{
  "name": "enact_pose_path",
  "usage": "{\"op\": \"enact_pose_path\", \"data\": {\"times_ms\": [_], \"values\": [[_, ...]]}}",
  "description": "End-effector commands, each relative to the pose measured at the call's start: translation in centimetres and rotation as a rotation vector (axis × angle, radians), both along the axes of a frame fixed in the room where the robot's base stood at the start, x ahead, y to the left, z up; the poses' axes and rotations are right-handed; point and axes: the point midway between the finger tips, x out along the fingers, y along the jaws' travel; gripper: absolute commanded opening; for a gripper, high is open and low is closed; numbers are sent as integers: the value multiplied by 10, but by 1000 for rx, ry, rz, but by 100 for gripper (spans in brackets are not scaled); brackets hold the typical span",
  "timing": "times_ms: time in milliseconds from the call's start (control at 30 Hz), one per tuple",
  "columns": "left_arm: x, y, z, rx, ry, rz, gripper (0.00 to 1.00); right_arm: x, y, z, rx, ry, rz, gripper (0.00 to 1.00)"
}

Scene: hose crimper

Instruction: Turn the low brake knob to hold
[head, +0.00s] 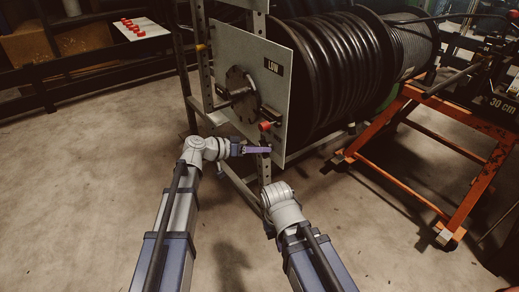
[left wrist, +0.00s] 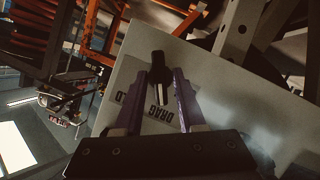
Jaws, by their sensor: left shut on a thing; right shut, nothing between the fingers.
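The low brake knob (left wrist: 158,68) is black with a pale line. In the left wrist view it stands out from a pale panel (left wrist: 205,75), between the fingertips of my left gripper (left wrist: 160,82). The fingers are shut on the knob. Upside-down lettering reads DRAG, with another partly covered word ending in LD to its left. In the head view my left gripper (head: 258,150) is at the lower part of the pale plate (head: 232,50) marked LOW; the knob is not clear there. My right arm (head: 280,200) is lower right, and its fingers are hidden.
A large reel of black hose (head: 330,65) stands behind the plate. A red-tipped part (head: 265,126) sticks out just above my left gripper. An orange cart (head: 405,130) stands at the right. A board with red pieces (head: 142,28) is at the upper left. The floor at the left is clear.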

Motion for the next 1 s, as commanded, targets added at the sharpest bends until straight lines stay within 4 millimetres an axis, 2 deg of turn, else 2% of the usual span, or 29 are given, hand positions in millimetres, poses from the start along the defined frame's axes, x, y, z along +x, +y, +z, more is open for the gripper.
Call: {"op": "enact_pose_path", "data": {"times_ms": [467,1000], "values": [[-5,-2,0,217,-297,0,0,0,0,10,0,1,0,0],[-6,-3,-2,490,-672,-2,0,0,0,3,0,0,0,0]]}}
